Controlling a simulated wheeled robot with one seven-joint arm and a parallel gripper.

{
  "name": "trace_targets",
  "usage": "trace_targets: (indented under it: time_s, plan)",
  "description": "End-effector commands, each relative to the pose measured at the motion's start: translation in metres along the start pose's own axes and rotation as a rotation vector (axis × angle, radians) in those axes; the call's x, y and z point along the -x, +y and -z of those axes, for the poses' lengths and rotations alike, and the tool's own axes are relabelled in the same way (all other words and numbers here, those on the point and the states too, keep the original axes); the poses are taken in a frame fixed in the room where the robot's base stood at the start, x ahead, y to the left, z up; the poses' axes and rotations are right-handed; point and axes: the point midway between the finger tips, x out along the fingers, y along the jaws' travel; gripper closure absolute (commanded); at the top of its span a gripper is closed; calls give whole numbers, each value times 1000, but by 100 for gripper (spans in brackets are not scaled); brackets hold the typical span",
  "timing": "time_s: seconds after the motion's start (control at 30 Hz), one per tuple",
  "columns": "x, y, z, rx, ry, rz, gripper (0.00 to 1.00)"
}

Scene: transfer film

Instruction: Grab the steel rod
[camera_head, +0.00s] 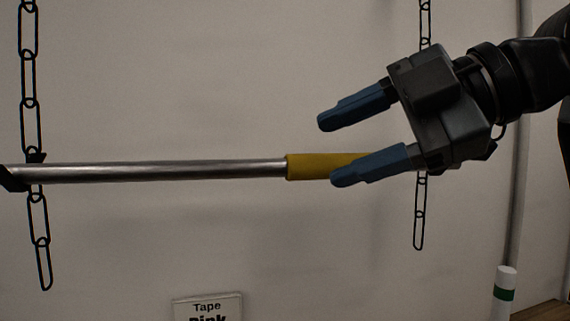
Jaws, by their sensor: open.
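The steel rod (165,171) is grey metal with a yellow sleeve (310,167) toward its right part. It runs level across the left and middle of the view, with its left end at a hanging chain. My gripper (333,150) comes in from the right, open, with two blue fingers spread apart. The lower finger overlaps the yellow sleeve in the picture and hides part of it; the upper finger is above the rod. Nothing is seen between the fingers. The rod's right end is hidden behind my gripper. I cannot tell whether the lower finger touches the rod.
A black chain (40,225) hangs at the left and another chain (419,215) hangs behind my gripper. A pale wall is behind.

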Motion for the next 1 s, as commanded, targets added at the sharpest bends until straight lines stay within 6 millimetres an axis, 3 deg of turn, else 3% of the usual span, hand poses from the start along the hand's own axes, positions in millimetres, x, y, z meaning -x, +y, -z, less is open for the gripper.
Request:
trace_targets:
  time_s: [0.37,0.7,1.0]
  plan:
    - [-28,1,3,13,-2,13,42]
    - [-71,4,5,12,-2,12,42]
    - [-77,3,4,13,-4,9,42]
